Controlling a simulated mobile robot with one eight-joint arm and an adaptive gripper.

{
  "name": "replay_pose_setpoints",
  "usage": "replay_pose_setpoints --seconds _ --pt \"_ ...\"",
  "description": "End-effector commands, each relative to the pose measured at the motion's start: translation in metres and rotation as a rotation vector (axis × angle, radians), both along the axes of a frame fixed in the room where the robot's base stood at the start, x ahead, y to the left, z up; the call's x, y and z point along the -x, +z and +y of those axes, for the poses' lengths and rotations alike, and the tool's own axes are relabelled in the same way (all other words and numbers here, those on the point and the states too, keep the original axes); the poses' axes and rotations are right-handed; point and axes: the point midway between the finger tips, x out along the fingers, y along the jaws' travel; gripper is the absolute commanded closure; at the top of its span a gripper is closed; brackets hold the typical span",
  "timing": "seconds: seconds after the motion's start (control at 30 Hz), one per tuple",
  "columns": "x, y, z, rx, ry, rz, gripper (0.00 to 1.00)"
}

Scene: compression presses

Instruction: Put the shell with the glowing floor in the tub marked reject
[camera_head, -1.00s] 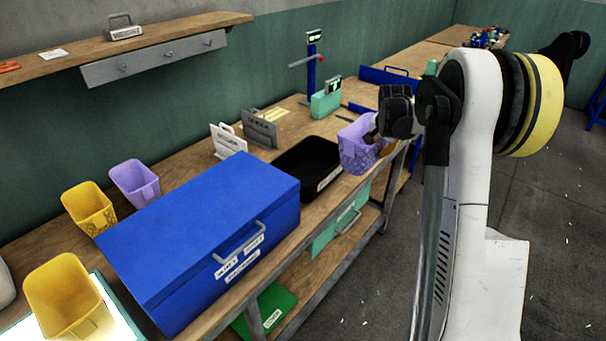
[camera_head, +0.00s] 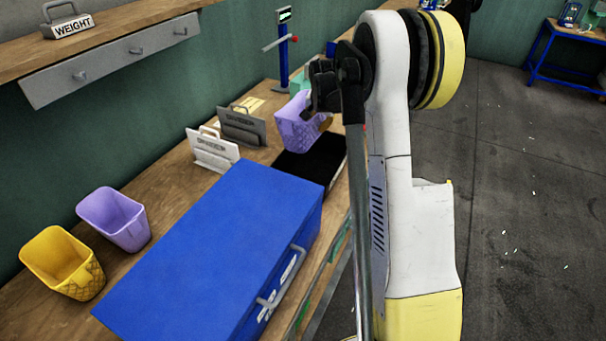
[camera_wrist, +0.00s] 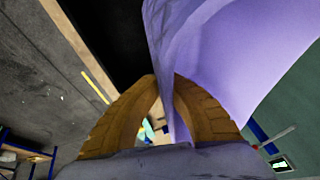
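A purple shell (camera_head: 297,122) with a patterned outer wall hangs in my gripper (camera_head: 325,122). In the wrist view my two tan fingers (camera_wrist: 165,95) are closed on one thin wall of the purple shell (camera_wrist: 235,60), one finger on each side. Its floor is hidden, so I cannot tell if it glows. A black tub (camera_head: 312,162) sits on the bench just below and nearer than the held shell in the head view. Its label is hidden now. Another purple shell (camera_head: 115,220) and a yellow shell (camera_head: 62,262) stand on the bench at left, apart from my gripper.
A large blue box (camera_head: 215,250) fills the near bench. A blue post (camera_head: 284,60) with a small display rises beyond. A shelf (camera_head: 110,30) with a weight (camera_head: 68,27) hangs on the wall. Open floor lies right.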

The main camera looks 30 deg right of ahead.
Motion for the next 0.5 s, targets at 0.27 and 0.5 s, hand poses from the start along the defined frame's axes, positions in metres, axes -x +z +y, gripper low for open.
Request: replay_pose_setpoints --seconds 0.27,0.5 --pt "0.001 -0.044 -0.001 0.001 -0.001 0.000 1.00" --pt "0.001 -0.082 -0.001 0.001 -0.001 0.000 1.00"
